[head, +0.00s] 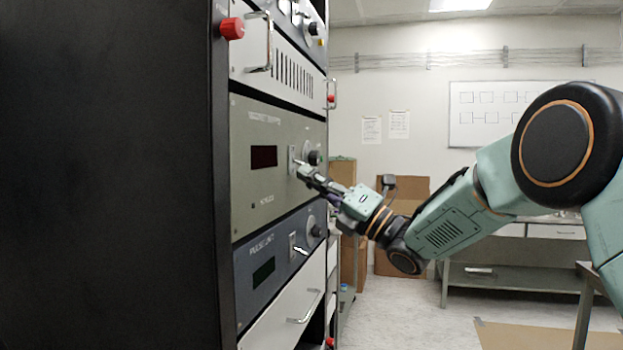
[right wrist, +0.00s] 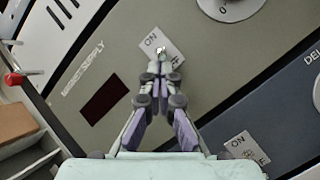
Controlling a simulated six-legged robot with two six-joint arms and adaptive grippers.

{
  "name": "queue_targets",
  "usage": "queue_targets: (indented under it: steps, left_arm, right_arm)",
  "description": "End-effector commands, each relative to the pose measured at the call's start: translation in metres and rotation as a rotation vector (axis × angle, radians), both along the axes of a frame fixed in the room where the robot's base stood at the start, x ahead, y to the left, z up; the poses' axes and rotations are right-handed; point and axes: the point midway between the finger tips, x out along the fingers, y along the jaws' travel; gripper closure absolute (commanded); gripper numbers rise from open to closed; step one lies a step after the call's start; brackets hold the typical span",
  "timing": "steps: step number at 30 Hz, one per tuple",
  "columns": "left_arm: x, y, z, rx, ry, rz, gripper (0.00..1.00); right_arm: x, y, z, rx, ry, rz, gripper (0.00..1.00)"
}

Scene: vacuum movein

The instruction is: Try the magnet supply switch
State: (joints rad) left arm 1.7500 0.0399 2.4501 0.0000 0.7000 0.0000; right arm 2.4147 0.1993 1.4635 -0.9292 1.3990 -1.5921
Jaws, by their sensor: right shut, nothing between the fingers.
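The magnet supply (head: 250,190) is a grey-green rack panel with a dark red display, and it fills the middle of the right wrist view (right wrist: 190,90). Its toggle switch (right wrist: 161,49) is a small metal lever on a pale plate with ON at one end; the other end's label is partly covered by my fingers. My right gripper (head: 301,168) is shut and empty, with its fingertips right at the switch, as the right wrist view (right wrist: 156,66) also shows. Whether they touch the lever, and which way it is set, I cannot tell. My left gripper is not in view.
Below is the blue-grey pulse unit (head: 256,246) with its own switch (head: 294,246). A red button (head: 232,28) and a bar handle (head: 268,42) stick out above. Knobs (head: 315,157) sit right of the switch. Open floor lies right of the rack, before a bench (head: 500,274).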

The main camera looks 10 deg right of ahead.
Motion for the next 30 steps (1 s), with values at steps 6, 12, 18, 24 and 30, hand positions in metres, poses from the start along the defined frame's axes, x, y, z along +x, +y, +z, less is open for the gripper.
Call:
queue_targets:
  steps: [6,12,18,24,30]
  left_arm:
    - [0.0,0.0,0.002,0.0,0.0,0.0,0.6]
    - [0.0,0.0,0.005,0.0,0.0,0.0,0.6]
    - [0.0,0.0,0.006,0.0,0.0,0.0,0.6]
    - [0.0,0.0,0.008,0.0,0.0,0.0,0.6]
    - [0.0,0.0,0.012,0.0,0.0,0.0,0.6]
  right_arm:
    - [0.002,-0.001,0.004,-0.031,0.014,-0.001,1.0]
    - [0.004,-0.002,0.005,-0.061,0.033,-0.001,1.0]
    - [0.004,-0.003,0.006,-0.086,0.048,-0.001,1.0]
    - [0.004,-0.003,0.007,-0.1,0.056,-0.001,1.0]
    - [0.004,-0.004,0.01,-0.143,0.081,-0.001,1.0]
